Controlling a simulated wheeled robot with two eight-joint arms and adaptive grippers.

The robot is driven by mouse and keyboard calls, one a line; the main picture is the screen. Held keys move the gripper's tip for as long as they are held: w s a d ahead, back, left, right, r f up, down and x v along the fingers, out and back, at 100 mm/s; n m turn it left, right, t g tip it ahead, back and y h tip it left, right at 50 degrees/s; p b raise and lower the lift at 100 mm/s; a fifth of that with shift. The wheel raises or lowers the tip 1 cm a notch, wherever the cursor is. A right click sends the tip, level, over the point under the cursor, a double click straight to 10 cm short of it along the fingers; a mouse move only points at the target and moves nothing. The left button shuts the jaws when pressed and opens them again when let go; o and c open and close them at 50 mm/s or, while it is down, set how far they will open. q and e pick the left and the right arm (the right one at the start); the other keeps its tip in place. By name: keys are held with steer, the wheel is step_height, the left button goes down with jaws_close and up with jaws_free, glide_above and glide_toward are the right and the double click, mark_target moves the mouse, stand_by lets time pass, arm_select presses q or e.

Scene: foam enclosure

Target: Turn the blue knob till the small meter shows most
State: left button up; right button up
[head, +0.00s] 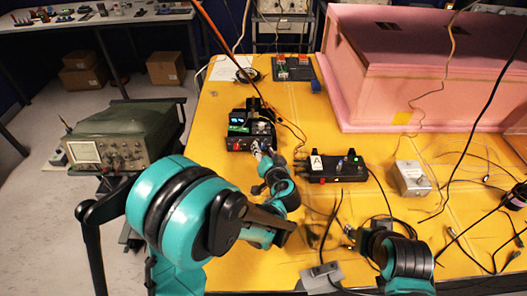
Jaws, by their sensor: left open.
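A low black box (335,168) with a white label "A" stands on the yellow table. A small knob-like part (355,160) with a bluish-green tint sits at its right end; I cannot tell for sure that it is the blue knob. A black instrument cluster (250,130) with small lit blue displays stands to its left; which part is the small meter is too small to tell. My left gripper (259,151) is open at the front right of this cluster, partly covering it; contact is unclear. My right gripper (347,233) is in front of the black box, its fingers unclear.
A grey metal box (411,178) stands right of the black box. A large pink foam block (420,65) fills the back right. Loose cables cross the table's right side. A green oscilloscope (120,138) stands on the left. The yellow table (225,185) has bare patches.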

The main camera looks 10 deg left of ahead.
arm_select(q)
jaws_close()
steer(key=n+h, duration=0.1)
steer(key=n, duration=0.1)
steer(key=shift+a+n+h, duration=0.2)
steer(key=shift+n+h, duration=0.2)
steer(key=shift+s+a+n+h, duration=0.1)
steer(key=shift+n+h, duration=0.7)
steer(key=shift+n, duration=0.2)
jaws_free()
